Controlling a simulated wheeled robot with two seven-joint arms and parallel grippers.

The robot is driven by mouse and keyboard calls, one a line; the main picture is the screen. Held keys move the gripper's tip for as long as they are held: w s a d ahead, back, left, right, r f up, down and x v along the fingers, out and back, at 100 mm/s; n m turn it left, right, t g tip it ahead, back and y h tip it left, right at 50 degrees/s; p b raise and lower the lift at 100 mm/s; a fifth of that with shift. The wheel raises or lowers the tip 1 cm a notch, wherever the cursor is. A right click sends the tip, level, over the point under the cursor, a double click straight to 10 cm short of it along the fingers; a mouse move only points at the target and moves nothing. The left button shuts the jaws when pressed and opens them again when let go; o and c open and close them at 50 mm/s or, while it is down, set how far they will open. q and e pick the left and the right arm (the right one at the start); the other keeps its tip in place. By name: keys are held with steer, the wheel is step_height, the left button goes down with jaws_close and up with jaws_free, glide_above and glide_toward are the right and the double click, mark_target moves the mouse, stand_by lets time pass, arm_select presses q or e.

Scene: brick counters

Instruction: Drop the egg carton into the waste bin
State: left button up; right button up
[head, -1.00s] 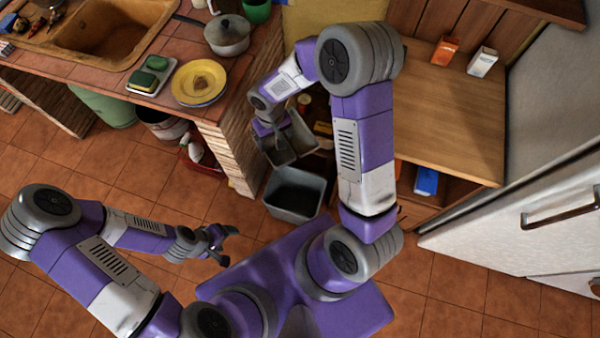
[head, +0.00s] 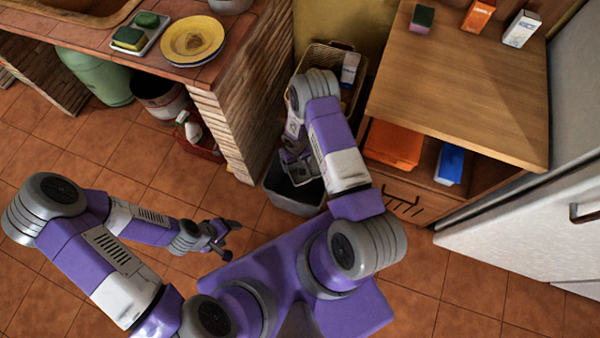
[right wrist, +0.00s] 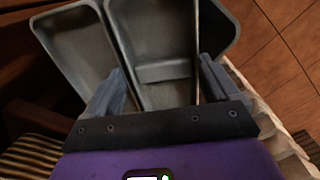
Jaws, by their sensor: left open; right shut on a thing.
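The egg carton is a grey open shell with two hollow halves, close up in the right wrist view (right wrist: 165,45). My right gripper (right wrist: 163,92) is shut on it, with a finger on each side of one half. In the head view my right gripper (head: 299,168) is low over the grey waste bin (head: 291,204) on the floor, and my arm hides most of the carton. The bin's dark grey wall shows behind the carton in the right wrist view (right wrist: 228,28). I cannot tell if the carton dips below the rim. My left gripper (head: 222,238) is open and empty, away to the left.
A brick counter (head: 240,95) with a yellow plate (head: 193,40) stands left of the bin. A wooden cabinet (head: 465,90) stands to the right, with a wicker basket (head: 322,58) behind my right arm. A white fridge (head: 525,235) is at far right.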

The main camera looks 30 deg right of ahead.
step_height(320, 180, down, 6)
steer(key=b, duration=0.4)
steer(key=o, duration=0.8)
steer(key=shift+r, duration=0.1)
step_height(320, 180, up, 7)
steer(key=p, duration=0.2)
steer(key=shift+f+p, duration=0.2)
steer(key=shift+p, duration=0.2)
steer(key=shift+r, duration=0.45)
